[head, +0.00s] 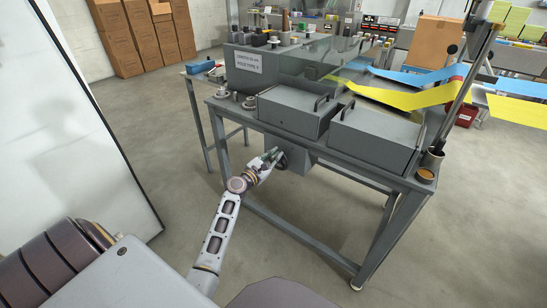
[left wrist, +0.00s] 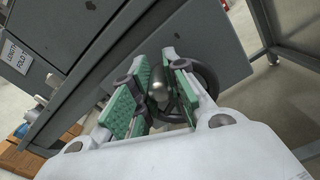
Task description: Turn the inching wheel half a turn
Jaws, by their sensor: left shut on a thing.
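The inching wheel (head: 282,161) is a small dark wheel on the front of a grey box (head: 312,168) below the table top. In the left wrist view, its black rim (left wrist: 208,80) shows behind the fingers, with a rounded metal handle (left wrist: 158,84) standing out toward the camera. My left gripper (head: 273,156) is at the wheel. In the left wrist view, its green-padded fingers (left wrist: 156,92) are shut on the handle, one pad on each side. The fingers hide part of the rim. My right gripper is not in view.
The grey machine table (head: 330,160) carries two lidded boxes (head: 292,108) with black handles above the wheel. A table leg (head: 378,240) stands to the right and a low crossbar (head: 300,238) runs below. Open floor lies in front.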

